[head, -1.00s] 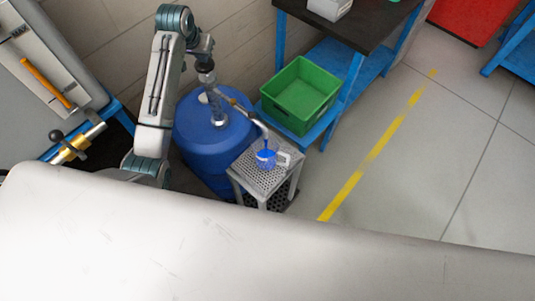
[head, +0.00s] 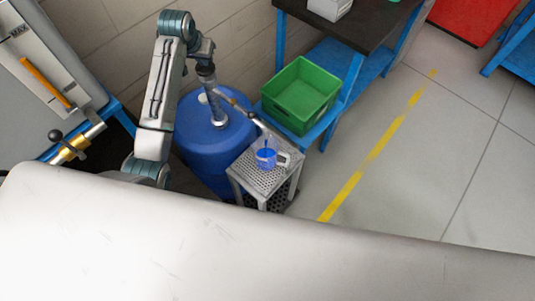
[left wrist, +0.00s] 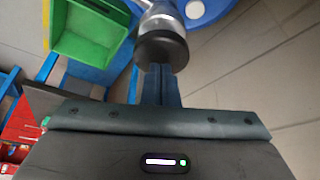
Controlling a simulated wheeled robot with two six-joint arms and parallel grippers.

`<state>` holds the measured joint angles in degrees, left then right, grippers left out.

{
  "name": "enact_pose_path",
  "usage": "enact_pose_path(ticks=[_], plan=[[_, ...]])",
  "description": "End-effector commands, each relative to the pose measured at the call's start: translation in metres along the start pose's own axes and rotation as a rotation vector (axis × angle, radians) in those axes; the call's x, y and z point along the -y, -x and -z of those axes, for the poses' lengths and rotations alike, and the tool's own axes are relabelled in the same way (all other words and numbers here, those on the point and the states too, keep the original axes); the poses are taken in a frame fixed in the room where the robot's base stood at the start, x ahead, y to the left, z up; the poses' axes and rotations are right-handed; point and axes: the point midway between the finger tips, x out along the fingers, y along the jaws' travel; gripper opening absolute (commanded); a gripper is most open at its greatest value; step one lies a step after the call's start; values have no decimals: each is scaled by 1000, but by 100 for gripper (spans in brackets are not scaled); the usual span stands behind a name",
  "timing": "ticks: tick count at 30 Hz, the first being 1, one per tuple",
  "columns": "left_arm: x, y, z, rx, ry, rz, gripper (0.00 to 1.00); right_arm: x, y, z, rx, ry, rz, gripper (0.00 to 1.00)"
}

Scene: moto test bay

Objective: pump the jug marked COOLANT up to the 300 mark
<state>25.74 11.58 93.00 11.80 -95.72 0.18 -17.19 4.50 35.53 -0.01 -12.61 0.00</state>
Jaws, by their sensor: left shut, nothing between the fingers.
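A blue drum (head: 205,150) stands against the wall with a hand pump (head: 213,98) upright in its top. The pump's spout (head: 245,112) slopes right to a clear jug (head: 268,158) holding blue liquid. The jug has a white handle and stands on a perforated metal stand (head: 255,178); its lettering and marks are too small to read. My left gripper (head: 206,68) is at the top of the pump, shut and empty. In the left wrist view its closed fingers (left wrist: 158,85) are at the pump's black round head (left wrist: 162,50). My right gripper is out of view.
A green crate (head: 300,95) sits on the lower blue shelf of a dark-topped bench (head: 340,30) behind the stand. A panel with an orange bar (head: 48,83) is at the left. Floor right of the yellow line (head: 375,150) is clear.

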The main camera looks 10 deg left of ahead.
Motion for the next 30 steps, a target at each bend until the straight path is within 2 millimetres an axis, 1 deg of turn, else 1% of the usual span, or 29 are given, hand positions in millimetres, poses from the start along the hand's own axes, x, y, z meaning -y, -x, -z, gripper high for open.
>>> enact_pose_path(ticks=[5,13,26,30], plan=[[0,-5,-4,6,0,-1,0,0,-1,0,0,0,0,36],[0,-4,-3,5,0,-1,0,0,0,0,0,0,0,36],[0,20,8,4,1,-1,0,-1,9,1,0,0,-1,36],[0,27,11,1,0,0,0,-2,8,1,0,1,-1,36]])
